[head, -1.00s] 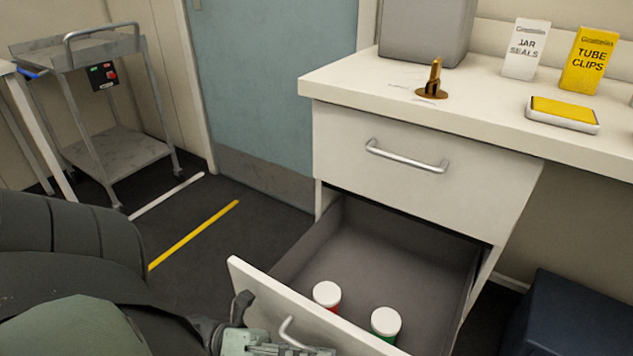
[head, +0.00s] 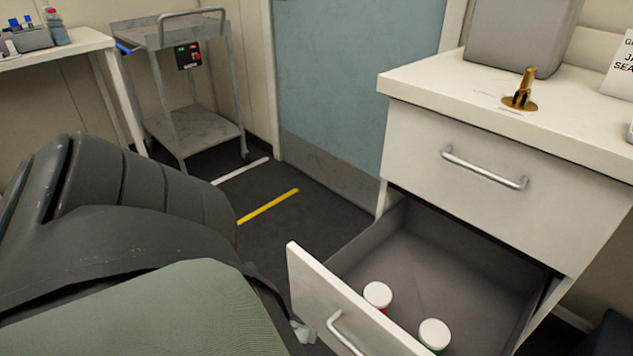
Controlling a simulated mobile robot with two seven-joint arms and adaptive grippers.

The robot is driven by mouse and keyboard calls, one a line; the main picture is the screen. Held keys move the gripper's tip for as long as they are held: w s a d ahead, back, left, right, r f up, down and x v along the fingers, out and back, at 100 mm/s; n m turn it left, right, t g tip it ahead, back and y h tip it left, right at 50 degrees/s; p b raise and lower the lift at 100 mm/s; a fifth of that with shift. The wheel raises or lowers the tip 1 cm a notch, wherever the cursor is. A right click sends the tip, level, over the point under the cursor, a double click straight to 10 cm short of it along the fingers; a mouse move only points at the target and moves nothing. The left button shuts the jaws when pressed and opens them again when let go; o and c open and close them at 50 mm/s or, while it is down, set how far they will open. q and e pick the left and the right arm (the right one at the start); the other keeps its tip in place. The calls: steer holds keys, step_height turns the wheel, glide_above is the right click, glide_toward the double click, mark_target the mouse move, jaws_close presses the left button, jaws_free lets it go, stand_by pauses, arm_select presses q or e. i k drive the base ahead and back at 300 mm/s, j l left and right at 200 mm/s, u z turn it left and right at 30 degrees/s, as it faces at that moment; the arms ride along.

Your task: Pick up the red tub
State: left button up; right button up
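The red tub (head: 377,296) stands upright in the open lower drawer (head: 410,246), close behind the drawer front. It has a white lid, and a sliver of red body shows below it. A second tub (head: 434,334) with a white lid and green body stands just to its right. My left gripper (head: 303,332) shows only as a small pale piece at the lower edge, outside the drawer and left of the drawer handle (head: 344,335). My arm hides most of it, so I cannot tell its opening. It is apart from the red tub. My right gripper is not in view.
The upper drawer (head: 490,190) is shut under the white worktop (head: 450,90). A brass fitting (head: 521,92) and a grey box (head: 520,35) stand on top. A grey trolley (head: 190,85) is at the back left. Dark floor is clear before the blue door (head: 345,80).

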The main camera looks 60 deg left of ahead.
mark_target(378, 295)
steer(key=k+j, duration=0.15)
steer(key=j, duration=0.15)
steer(key=k+j, duration=0.1)
steer(key=j, duration=0.25)
steer(key=k+j, duration=0.15)
steer(key=j, duration=0.15)
steer(key=k+j, duration=0.15)
steer(key=j, duration=0.15)
